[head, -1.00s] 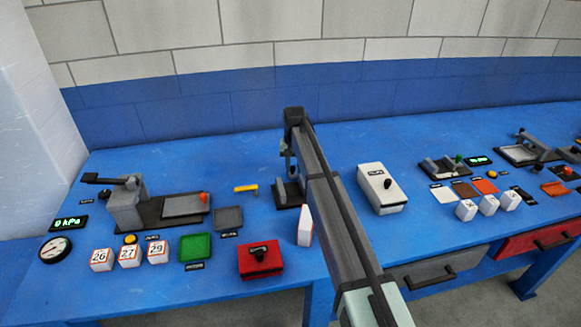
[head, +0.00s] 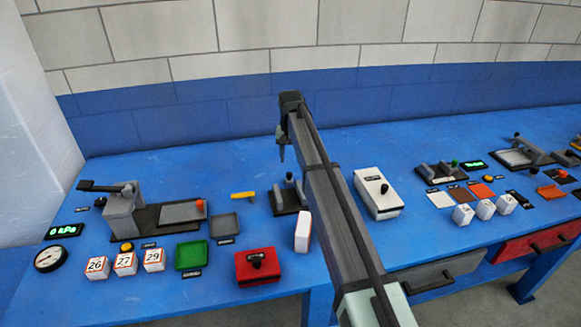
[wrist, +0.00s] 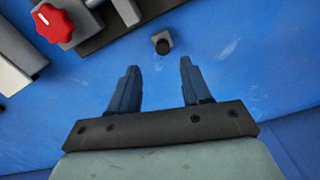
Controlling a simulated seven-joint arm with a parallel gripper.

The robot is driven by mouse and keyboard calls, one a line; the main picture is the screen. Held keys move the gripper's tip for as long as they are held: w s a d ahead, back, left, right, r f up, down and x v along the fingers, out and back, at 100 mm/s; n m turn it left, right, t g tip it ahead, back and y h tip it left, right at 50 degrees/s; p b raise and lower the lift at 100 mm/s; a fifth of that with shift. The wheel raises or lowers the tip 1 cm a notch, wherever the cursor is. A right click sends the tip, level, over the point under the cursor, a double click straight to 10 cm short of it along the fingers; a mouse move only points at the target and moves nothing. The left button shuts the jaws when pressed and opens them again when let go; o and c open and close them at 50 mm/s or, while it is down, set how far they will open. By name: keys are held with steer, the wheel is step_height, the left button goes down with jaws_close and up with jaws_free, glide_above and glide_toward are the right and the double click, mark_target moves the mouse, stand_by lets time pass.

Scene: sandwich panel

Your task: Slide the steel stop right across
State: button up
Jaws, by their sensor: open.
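My gripper (head: 282,155) is open and empty above the table, behind the far end of my arm. In the wrist view its two fingers (wrist: 157,80) are apart. A small grey post with a black knob (wrist: 162,43) stands just beyond the gap between the fingertips, not between them; it may be the steel stop, but I cannot tell for sure. A dark-based fixture with grey uprights (head: 286,200) is below the gripper in the head view, partly hidden by my arm. In the wrist view, a red knob (wrist: 53,23) on a grey block is at the upper left.
A yellow piece (head: 243,196) and a grey tray (head: 224,226) lie left of the fixture. A red box (head: 257,265) and a white block (head: 303,231) are in front. A white box (head: 378,193) stands to the right. The blue table behind is clear.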

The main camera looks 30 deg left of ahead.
step_height(320, 180, up, 6)
stand_by(0.4)
steer(key=shift+r, duration=0.1)
